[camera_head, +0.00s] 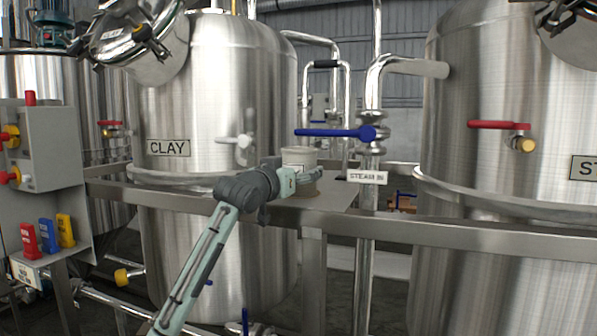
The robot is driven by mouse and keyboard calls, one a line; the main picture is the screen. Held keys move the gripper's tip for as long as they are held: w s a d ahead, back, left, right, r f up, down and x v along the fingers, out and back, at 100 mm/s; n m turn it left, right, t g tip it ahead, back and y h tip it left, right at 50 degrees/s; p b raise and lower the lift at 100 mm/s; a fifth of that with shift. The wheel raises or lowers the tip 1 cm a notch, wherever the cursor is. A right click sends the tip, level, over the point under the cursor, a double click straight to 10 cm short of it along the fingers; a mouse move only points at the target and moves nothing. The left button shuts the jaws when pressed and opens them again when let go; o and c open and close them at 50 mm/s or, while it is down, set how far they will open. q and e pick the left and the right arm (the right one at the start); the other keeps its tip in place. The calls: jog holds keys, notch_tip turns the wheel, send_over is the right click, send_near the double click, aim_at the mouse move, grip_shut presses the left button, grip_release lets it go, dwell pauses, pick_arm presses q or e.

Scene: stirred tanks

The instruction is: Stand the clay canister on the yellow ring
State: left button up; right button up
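A pale grey-beige canister (299,156) stands upright at a small steel shelf (330,197) between the two big tanks. My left arm reaches up from the bottom, and my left gripper (291,181) is at the canister's left front side, overlapping its lower part. The fingertips are too small and partly hidden, so I cannot tell whether they close on the canister. No yellow ring can be made out; the canister's base and the shelf under it are partly hidden. My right gripper is not in view.
A tank labelled CLAY (168,148) stands behind my arm. A steel rail (450,232) crosses in front of the tanks. A pipe with a blue-handled valve (336,132) and a STEAM IN sign (367,177) rises right of the canister. A grey control box (45,150) is at left.

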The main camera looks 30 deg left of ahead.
pick_arm(q)
jog(key=o, duration=0.3)
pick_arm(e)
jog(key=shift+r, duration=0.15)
pick_arm(q)
jog(key=shift+s+r, duration=0.1)
jog(key=s+d+b, duration=0.1)
jog(key=s+d, duration=0.1)
jog(key=s, duration=0.9)
jog(key=shift+s, duration=0.35)
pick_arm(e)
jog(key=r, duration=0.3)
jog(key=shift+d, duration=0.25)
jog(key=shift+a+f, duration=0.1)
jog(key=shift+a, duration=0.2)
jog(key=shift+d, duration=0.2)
